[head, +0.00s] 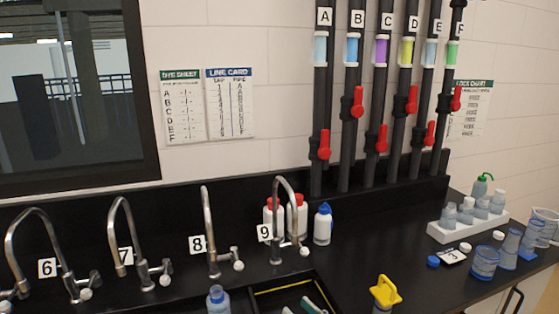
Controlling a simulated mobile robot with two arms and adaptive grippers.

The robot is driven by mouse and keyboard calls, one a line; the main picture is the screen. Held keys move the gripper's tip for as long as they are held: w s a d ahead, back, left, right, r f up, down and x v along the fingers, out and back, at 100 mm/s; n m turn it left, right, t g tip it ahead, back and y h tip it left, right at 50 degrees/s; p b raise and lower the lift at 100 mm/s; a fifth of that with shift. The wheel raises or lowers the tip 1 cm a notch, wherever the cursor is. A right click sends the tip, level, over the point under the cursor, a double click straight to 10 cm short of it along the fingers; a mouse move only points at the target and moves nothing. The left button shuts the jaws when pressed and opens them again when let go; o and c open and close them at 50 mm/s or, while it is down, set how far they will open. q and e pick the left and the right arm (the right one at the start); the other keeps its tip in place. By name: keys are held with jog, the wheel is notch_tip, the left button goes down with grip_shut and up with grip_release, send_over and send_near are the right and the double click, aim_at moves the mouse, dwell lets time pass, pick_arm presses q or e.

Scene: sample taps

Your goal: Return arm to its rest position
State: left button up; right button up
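I cannot make out either arm clearly in the head view. Two small teal and pale pieces (312,306) show at the bottom edge, over the dark basin. I cannot tell whether they are fingertips of my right gripper or loose items. No hold on any object is visible. My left gripper does not show. No rest position is marked in view.
Curved taps numbered 6 to 9, such as tap 9 (283,205), line the black counter. Nearby are a blue-topped bottle (217,301), a yellow-handled item (385,290), wash bottles (322,226), a white rack (467,229) and beakers (485,263). Red-handled pipes (345,130) stand behind.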

jog(key=d+r+m+t+h, duration=0.3)
jog(key=d+m+t+h, duration=0.2)
jog(key=d+m+h, duration=0.95)
jog(key=s+d+f+m+g, duration=0.65)
jog(key=f+m, duration=0.25)
jog(key=m, duration=0.7)
jog(key=s+a+f+m+g+y, duration=0.1)
jog(key=s+a+f+m+g, duration=0.2)
jog(key=s, duration=0.4)
jog(key=s+a+f+m+g+y, duration=0.1)
jog(key=s+f+m+g, duration=0.25)
jog(key=s, duration=0.45)
jog(key=s+a+f+m+g+y, duration=0.1)
jog(key=s+a+f+m+g, duration=0.15)
jog(key=s+f, duration=0.35)
jog(key=s+f+g, duration=0.1)
jog(key=s+f, duration=0.1)
jog(key=f, duration=1.1)
jog(key=s+f+g, duration=0.1)
jog(key=s+f, duration=0.1)
jog(key=f, duration=1.1)
jog(key=s+d+f+g, duration=0.1)
jog(key=s+d+f, duration=0.2)
jog(key=s+f, duration=1.2)
jog(key=shift+s+d+f, duration=0.15)
jog(key=shift+s, duration=0.55)
